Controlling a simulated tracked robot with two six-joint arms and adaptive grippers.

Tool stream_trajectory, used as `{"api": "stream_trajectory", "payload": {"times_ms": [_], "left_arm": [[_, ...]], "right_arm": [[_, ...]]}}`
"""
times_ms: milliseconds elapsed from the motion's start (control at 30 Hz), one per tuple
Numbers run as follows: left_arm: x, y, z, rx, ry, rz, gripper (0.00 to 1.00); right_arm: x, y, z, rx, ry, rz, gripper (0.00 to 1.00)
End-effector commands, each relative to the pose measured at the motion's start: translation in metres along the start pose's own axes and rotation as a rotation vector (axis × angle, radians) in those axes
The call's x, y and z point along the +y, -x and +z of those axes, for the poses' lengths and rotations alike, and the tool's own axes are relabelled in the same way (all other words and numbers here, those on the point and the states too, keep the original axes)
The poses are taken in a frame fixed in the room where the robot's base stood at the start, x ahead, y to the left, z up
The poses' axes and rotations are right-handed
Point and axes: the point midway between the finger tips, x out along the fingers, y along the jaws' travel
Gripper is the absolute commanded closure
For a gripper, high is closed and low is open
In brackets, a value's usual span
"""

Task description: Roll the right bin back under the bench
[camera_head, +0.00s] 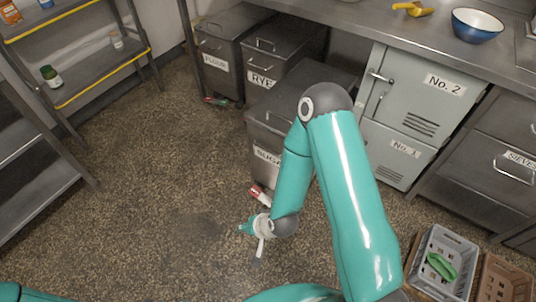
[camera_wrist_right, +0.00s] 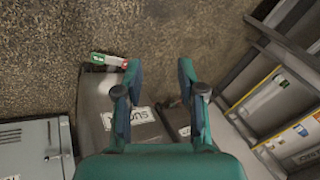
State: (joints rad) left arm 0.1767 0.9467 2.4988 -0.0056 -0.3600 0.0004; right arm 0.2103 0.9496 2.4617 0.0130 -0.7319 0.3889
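The right bin (camera_head: 262,133) is a grey metal bin with a lid and a white label, partly hidden by my right arm. It stands farther out from the bench (camera_head: 340,32) than the two bins to its left. In the wrist view its labelled front (camera_wrist_right: 95,105) shows behind my fingers. My right gripper (camera_head: 254,240) is low in front of the bin, apart from it in the head view. In the wrist view the right gripper (camera_wrist_right: 157,75) has its two fingers spread with nothing between them. My left gripper is out of view.
The flour bin (camera_head: 219,55) and rye bin (camera_head: 283,60) stand under the bench. A red-and-white item (camera_head: 260,196) lies on the floor by the right bin's front. Lockers (camera_head: 405,118) stand right of the bin, crates (camera_head: 440,262) lower right. Open floor lies left.

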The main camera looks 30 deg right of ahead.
Motion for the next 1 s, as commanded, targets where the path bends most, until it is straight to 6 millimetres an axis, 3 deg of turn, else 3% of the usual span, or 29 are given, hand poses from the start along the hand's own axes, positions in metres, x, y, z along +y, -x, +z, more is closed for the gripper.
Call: {"api": "stream_trajectory", "payload": {"times_ms": [33, 100, 400, 700, 1000], "left_arm": [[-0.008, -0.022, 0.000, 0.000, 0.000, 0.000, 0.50], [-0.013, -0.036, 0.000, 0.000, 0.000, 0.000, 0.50], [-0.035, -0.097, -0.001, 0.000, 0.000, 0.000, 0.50], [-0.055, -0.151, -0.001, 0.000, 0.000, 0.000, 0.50], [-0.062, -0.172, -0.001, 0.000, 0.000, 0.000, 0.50]], "right_arm": [[0.009, -0.021, -0.012, 0.060, -0.065, -0.019, 0.61], [0.013, -0.033, -0.032, 0.144, -0.161, -0.054, 0.61], [0.037, -0.064, -0.114, 0.479, -0.550, -0.271, 0.61], [0.068, -0.063, -0.177, 0.743, -0.864, -0.581, 0.61], [0.083, -0.049, -0.201, 0.848, -0.992, -0.773, 0.61]]}}
